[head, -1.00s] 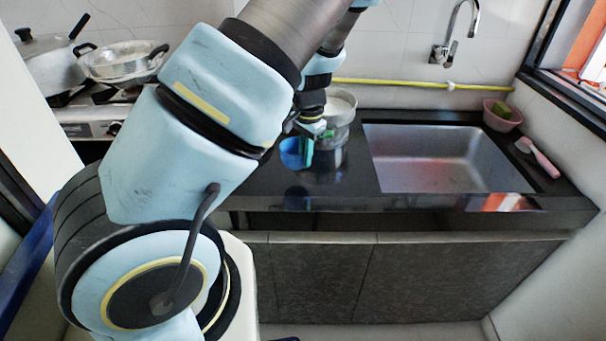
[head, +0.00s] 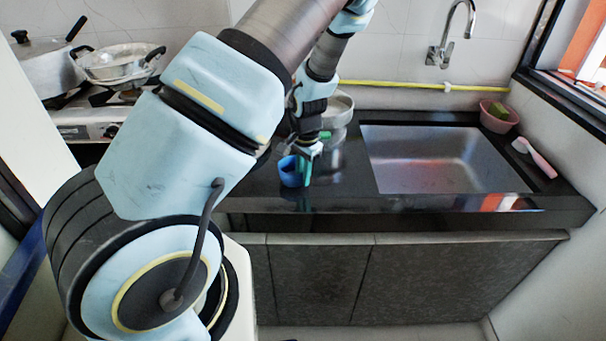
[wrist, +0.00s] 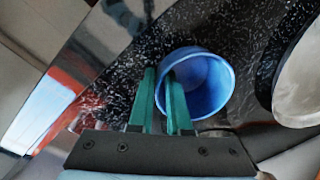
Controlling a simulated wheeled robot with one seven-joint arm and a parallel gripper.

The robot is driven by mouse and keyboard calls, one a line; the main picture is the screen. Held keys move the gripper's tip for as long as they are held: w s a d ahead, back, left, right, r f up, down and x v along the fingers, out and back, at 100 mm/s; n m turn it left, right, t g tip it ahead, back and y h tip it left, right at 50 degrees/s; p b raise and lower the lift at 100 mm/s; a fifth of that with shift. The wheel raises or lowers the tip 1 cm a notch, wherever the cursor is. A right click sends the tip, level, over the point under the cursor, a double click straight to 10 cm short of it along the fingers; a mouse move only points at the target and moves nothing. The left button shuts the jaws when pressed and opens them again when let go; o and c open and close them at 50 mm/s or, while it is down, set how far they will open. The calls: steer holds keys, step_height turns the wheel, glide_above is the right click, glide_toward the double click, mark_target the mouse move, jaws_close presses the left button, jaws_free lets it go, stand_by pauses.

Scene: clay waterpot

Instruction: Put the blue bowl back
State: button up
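The blue bowl (head: 291,172) is upright at the black counter, left of the sink, and its base appears at or just above the surface. My gripper (head: 307,172) points down at the bowl's right side in the head view. In the wrist view the bowl (wrist: 207,84) shows its open, empty inside. My gripper's green fingers (wrist: 161,75) straddle the bowl's rim, one inside and one outside, with a narrow gap between them. The gripper looks shut on the rim.
A metal pot (head: 339,108) stands behind the bowl, partly hidden by my arm. The sink (head: 445,160) is to the right. The stove with pans (head: 118,62) is at left. The counter's front edge is close.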

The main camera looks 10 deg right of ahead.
steer(key=shift+o, duration=1.2)
steer(key=shift+r, duration=0.1)
step_height(320, 180, up, 12)
steer(key=p, duration=0.1)
steer(key=w+a+r+n+t+h, duration=0.1)
steer(key=w+a+r+n+t, duration=0.45)
steer(key=a, duration=0.45)
steer(key=s+a+r+n+g, duration=0.1)
steer(key=s+a, duration=0.3)
steer(key=s, duration=0.4)
steer(key=s+a+r+n+g, duration=0.2)
steer(key=s+a+n+g, duration=0.1)
steer(key=s, duration=0.5)
steer(key=shift+s+a, duration=0.15)
steer(key=shift+a, duration=0.6)
